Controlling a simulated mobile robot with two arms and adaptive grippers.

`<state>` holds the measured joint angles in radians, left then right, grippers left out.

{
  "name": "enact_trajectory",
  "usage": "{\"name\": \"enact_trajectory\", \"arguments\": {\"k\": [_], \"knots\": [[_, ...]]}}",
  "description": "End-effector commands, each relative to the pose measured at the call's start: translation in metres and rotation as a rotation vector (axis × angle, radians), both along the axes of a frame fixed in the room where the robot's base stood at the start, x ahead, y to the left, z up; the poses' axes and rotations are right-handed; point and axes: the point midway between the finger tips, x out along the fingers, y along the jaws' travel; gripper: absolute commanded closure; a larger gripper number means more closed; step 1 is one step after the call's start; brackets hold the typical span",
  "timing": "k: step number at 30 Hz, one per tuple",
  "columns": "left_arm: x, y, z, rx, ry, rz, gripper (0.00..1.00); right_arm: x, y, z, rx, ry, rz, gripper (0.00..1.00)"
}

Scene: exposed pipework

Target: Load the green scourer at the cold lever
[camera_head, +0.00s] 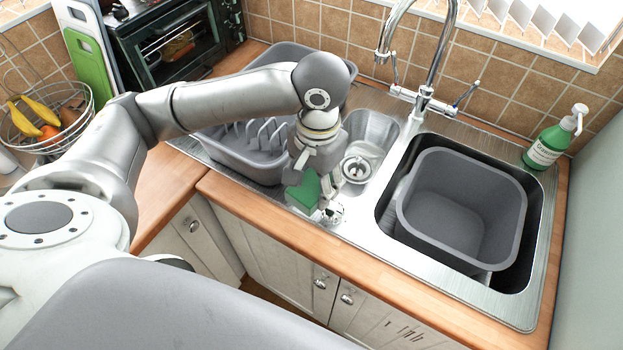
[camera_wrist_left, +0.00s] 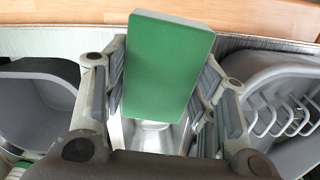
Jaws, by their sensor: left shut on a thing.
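The green scourer (camera_head: 303,193) is held by my left gripper (camera_head: 322,198), low over the front of the steel sink unit. In the left wrist view the scourer (camera_wrist_left: 168,62) sits between the two fingers of the gripper (camera_wrist_left: 165,85), with one broad green face showing. The chrome tap (camera_head: 424,92) stands at the back with two levers, a left lever (camera_head: 395,70) and a right lever (camera_head: 464,96). The scourer is well apart from both. My right gripper is not in view.
A grey basin (camera_head: 420,205) sits in the right bowl. A grey dish rack (camera_head: 232,150) stands on the left drainer, behind my left arm. The small middle bowl (camera_head: 375,135) looks empty. A green soap bottle (camera_head: 550,143) stands at the back right corner.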

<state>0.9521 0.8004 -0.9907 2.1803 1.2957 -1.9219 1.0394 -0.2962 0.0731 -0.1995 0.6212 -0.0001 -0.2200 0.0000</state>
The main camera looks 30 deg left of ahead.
Motion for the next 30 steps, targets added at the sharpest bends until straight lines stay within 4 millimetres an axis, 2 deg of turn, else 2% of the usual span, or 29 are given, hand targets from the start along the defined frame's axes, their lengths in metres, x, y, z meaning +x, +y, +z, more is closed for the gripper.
{"name": "enact_trajectory", "arguments": {"k": [8, 20, 30], "knots": [[0.017, -0.008, 0.006, 0.051, 0.044, -0.303, 0.66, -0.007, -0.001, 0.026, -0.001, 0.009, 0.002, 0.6], [0.05, -0.021, 0.011, 0.214, 0.072, -1.027, 0.66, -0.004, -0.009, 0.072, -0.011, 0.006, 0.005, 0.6], [0.073, -0.032, 0.018, 0.39, -0.004, -1.68, 0.66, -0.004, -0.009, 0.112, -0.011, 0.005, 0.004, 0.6]]}}
